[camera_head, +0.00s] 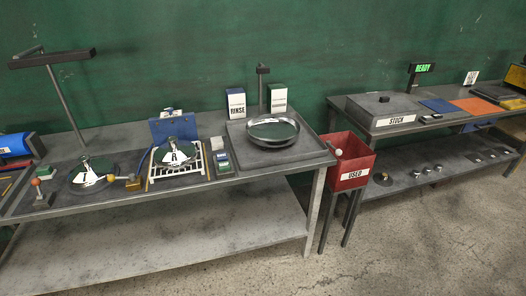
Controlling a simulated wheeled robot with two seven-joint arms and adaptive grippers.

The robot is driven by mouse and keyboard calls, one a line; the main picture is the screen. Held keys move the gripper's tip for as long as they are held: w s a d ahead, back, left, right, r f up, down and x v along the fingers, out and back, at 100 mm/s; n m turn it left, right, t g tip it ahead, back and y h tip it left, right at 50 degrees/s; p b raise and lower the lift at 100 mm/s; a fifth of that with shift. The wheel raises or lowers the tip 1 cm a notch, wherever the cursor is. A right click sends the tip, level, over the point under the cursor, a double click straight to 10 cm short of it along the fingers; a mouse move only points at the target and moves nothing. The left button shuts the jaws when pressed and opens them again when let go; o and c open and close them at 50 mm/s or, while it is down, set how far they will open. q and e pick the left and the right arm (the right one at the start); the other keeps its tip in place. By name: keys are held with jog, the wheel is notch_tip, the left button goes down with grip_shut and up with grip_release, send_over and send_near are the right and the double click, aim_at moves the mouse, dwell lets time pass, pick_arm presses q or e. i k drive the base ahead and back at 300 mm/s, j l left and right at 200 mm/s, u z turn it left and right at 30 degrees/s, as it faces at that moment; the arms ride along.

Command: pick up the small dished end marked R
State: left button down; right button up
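No dished end with a clearly readable R shows in the head view. A small shiny dished end (92,171) sits on a dark round plate at the left of the near bench; any mark on it is too small to read. A second shiny dished end (166,157) lies on a white rack (193,174) to its right, with a dark letter that looks like A but is hard to read. Neither of my grippers is in view.
A wide metal basin (273,130) stands on the bench's right end, near a RINSE box (236,104). A red USED bin (351,160) stands between the benches. A STOCK case (383,109) sits on the right bench, with several small parts on the shelf below.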

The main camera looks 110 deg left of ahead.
aim_at(175, 155)
jog(key=u, duration=1.5)
jog(key=l, duration=0.1)
